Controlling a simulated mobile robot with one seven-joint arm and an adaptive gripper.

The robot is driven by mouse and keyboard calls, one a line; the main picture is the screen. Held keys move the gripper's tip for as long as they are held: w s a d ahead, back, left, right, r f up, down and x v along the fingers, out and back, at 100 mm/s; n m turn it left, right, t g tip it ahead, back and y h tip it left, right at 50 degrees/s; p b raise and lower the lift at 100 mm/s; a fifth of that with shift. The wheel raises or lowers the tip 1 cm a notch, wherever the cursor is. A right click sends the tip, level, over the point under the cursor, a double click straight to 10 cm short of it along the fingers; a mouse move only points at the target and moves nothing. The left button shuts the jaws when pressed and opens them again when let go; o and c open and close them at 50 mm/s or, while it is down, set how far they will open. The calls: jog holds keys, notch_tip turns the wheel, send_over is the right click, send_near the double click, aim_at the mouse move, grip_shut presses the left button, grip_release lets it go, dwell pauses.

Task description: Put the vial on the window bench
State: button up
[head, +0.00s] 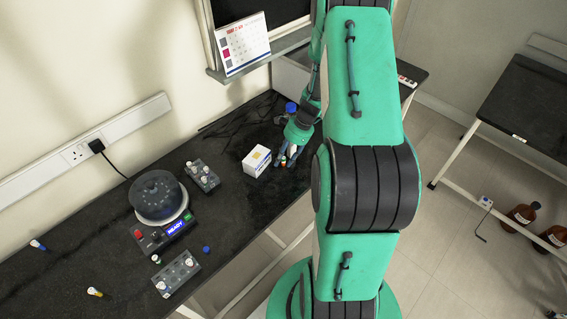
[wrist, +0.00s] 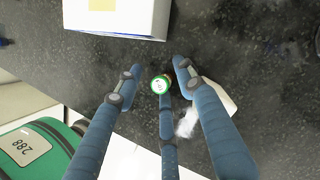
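A small vial with a green cap (wrist: 160,84) stands on the dark bench, seen from above in the wrist view. My gripper (wrist: 155,80) is open above the bench, its blue fingers spread around the vial with gaps on the left and right. The third finger ends close to the vial; whether it touches is unclear. In the head view my gripper (head: 288,157) is low over the bench (head: 225,135), just right of a white box (head: 257,160). The frames do not make clear which bench is the window bench.
A centrifuge (head: 158,197) and two vial racks (head: 203,176) (head: 177,274) stand left on the bench. Loose vials lie at far left. A blue-capped bottle (head: 291,108) is behind my gripper. Another dark bench (head: 525,105) stands right, across open floor.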

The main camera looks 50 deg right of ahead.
aim_at(284, 158)
jog(key=shift+c, duration=0.3)
jog(key=c, duration=0.8)
jog(key=shift+c, duration=0.2)
jog(key=shift+r+p, duration=0.3)
jog(key=shift+r, duration=0.4)
notch_tip(284, 158, up, 2)
jog(key=shift+r+p, duration=0.2)
jog(key=shift+p, duration=0.2)
jog(key=s+a, duration=0.3)
jog(key=s, duration=0.1)
jog(key=s+a+p, duration=0.1)
jog(key=s+a, duration=0.2)
jog(key=s, duration=0.2)
jog(key=s+a+r, duration=0.1)
jog(key=s+a, duration=0.2)
jog(key=s, duration=0.1)
jog(key=shift+s+p, duration=0.15)
jog(key=shift+p, duration=0.2)
